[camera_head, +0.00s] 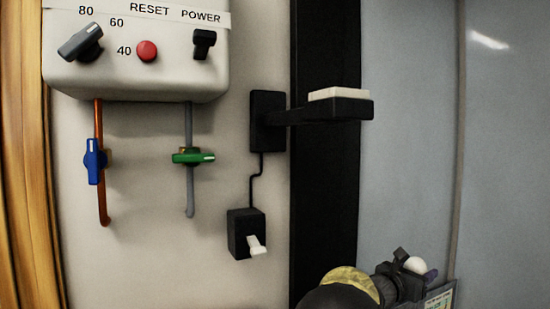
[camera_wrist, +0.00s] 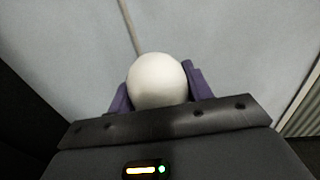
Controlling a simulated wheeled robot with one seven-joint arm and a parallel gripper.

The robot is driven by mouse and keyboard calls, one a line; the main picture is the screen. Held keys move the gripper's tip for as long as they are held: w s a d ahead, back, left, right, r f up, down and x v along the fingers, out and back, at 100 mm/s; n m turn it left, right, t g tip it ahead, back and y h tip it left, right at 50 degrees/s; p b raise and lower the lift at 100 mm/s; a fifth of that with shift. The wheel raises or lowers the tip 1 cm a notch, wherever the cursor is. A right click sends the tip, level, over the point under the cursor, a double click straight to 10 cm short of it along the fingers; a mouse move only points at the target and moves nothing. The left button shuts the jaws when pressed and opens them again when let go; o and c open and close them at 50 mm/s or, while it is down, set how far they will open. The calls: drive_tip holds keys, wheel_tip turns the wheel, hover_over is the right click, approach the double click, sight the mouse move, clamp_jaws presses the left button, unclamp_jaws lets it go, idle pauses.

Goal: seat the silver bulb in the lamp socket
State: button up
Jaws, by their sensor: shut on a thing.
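A round, whitish bulb (camera_head: 415,265) is held in my gripper (camera_head: 418,272) at the lower right of the head view. In the wrist view the pale bulb (camera_wrist: 157,80) sits between the two purple fingers of my gripper (camera_wrist: 160,88), which are shut on it from both sides. Its base is hidden. A black wall lamp (camera_head: 320,112) sticks out to the right from its wall plate, with a flat whitish piece on top of its arm end. No socket opening is visible. My gripper is below and right of the lamp, well apart from it.
A cord runs from the lamp down to a black switch box (camera_head: 240,234) with a white lever. At left hang a control box (camera_head: 135,75), a blue valve handle (camera_head: 94,161) and a green one (camera_head: 193,157). The grey wall (camera_head: 420,150) at right is clear.

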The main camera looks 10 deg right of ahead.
idle(0.4)
drive_tip(key=w+a+f+n+t+y+b, duration=0.1)
drive_tip(key=w+a+f+t, duration=0.15)
drive_tip(key=a+f, duration=0.55)
drive_tip(key=w+a+f+n+t+y, duration=0.1)
drive_tip(key=w+a+f+n, duration=0.3)
drive_tip(key=f, duration=0.7)
drive_tip(key=w+a+f+m+t+y+b, duration=0.1)
drive_tip(key=a+f+t+y, duration=0.1)
drive_tip(key=a+f, duration=0.65)
drive_tip(key=s+a+f+n+t+y, duration=0.2)
drive_tip(key=s+a+f+n+y, duration=0.1)
drive_tip(key=f, duration=0.6)
drive_tip(key=s+a+f+n+t+y+b, duration=0.1)
drive_tip(key=s+a+f+n+t+y, duration=0.1)
drive_tip(key=s+a+f+y, duration=0.3)
drive_tip(key=s+a+f+n+t+y, duration=0.2)
drive_tip(key=s+a+f+n+y, duration=0.3)
drive_tip(key=f, duration=0.8)
drive_tip(key=shift+s+a+f+b, duration=0.3)
drive_tip(key=shift+a+b, duration=0.1)
drive_tip(key=shift+a, duration=0.3)
drive_tip(key=shift+w, duration=0.15)
